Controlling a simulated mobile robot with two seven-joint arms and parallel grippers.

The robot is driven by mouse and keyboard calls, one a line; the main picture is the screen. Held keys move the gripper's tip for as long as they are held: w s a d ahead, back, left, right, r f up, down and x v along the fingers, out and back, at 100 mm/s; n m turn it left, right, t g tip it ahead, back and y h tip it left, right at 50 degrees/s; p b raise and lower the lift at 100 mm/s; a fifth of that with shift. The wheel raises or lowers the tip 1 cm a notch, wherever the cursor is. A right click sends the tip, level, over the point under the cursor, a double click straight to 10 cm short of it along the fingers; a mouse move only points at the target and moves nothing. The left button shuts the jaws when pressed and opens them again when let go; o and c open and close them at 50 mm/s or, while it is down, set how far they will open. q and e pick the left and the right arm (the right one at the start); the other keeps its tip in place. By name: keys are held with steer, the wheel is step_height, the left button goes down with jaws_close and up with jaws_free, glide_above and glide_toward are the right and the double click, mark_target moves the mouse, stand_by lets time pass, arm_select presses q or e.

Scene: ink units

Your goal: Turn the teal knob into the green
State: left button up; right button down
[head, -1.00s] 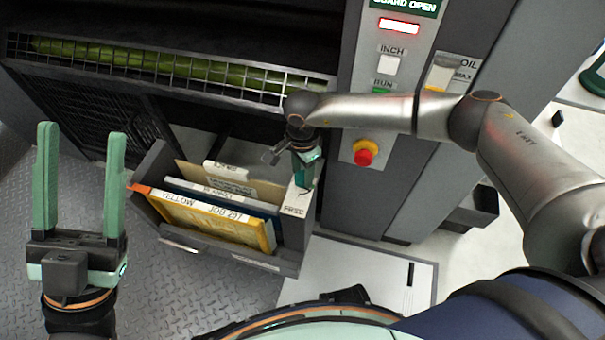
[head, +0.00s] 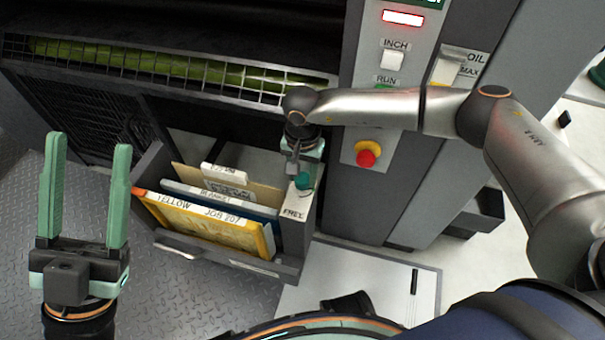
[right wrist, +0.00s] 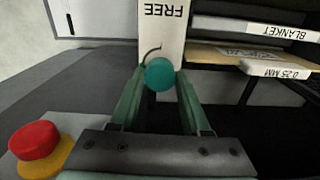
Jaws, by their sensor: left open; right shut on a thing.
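The teal knob (right wrist: 159,75) is round and lies between the fingertips of my right gripper (right wrist: 160,88) in the right wrist view. The jaws are shut on it. It stands in front of a white strip (right wrist: 163,28) marked FREE, with a thin dark curved line beside it. In the head view the knob (head: 303,182) shows just below my right gripper (head: 305,168), at the right end of an open drawer. No green zone can be made out by the knob. My left gripper (head: 87,145) is open and empty at the left.
The open drawer (head: 225,257) holds several upright folders, including a yellow one (head: 205,226). A red stop button (head: 366,157) on a yellow base is on the grey panel right of my right gripper. A wire guard (head: 180,68) runs behind. Floor is clear around my left gripper.

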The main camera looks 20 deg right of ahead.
mark_target(302, 178)
stand_by(0.4)
steer(key=shift+c, duration=1.8)
jaws_free()
arm_select(q)
steer(key=shift+r, duration=0.1)
arm_select(e)
steer(key=shift+r, duration=0.1)
arm_select(q)
steer(key=r+p, duration=0.4)
steer(key=shift+a+r, duration=0.1)
steer(key=shift+a, duration=0.15)
arm_select(e)
step_height(302, 178, up, 12)
steer(key=shift+r, duration=0.2)
